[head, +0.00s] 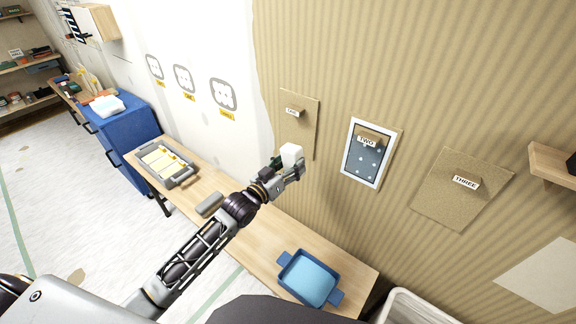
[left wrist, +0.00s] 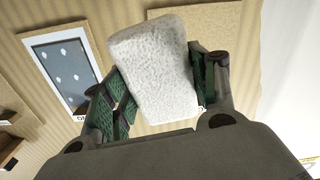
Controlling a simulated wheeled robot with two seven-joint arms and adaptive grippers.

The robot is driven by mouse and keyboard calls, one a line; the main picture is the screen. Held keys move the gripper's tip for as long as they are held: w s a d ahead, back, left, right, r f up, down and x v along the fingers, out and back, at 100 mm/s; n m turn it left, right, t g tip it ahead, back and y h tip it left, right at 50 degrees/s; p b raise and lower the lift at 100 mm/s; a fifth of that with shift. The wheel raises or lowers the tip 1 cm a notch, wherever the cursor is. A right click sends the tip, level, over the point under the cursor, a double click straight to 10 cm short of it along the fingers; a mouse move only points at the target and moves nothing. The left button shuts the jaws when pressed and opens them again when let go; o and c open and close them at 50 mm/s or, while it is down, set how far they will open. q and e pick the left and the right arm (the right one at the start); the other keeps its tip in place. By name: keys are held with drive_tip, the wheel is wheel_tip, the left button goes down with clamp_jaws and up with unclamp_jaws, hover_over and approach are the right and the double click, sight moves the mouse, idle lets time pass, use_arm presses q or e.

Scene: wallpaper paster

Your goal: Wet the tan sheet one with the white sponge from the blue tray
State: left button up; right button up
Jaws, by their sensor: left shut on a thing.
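The white sponge (head: 291,155) is held in my left gripper (head: 282,168), in front of the wall near the lower end of tan sheet one (head: 300,126). In the left wrist view the sponge (left wrist: 153,68) sits tilted between the green-padded fingers and covers part of a tan sheet (left wrist: 213,22). I cannot tell whether sponge and sheet touch. Sheet one hangs on the wall with a small label block on it. The blue tray (head: 310,278) stands on the wooden table with a light blue inside. My right gripper is out of view.
Framed sheet two (head: 368,152) and tan sheet three (head: 459,193) are right of sheet one. A grey tray with yellow-marked pieces (head: 166,163) lies on the table's far end. A wooden shelf (head: 555,164) juts out at the right. A white bin (head: 412,308) is at the bottom.

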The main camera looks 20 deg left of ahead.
sight(311, 146)
use_arm(q)
drive_tip(key=shift+x, duration=2.8)
drive_tip(key=shift+x, duration=1.3)
idle(2.7)
drive_tip(key=shift+s, duration=0.1)
idle(0.9)
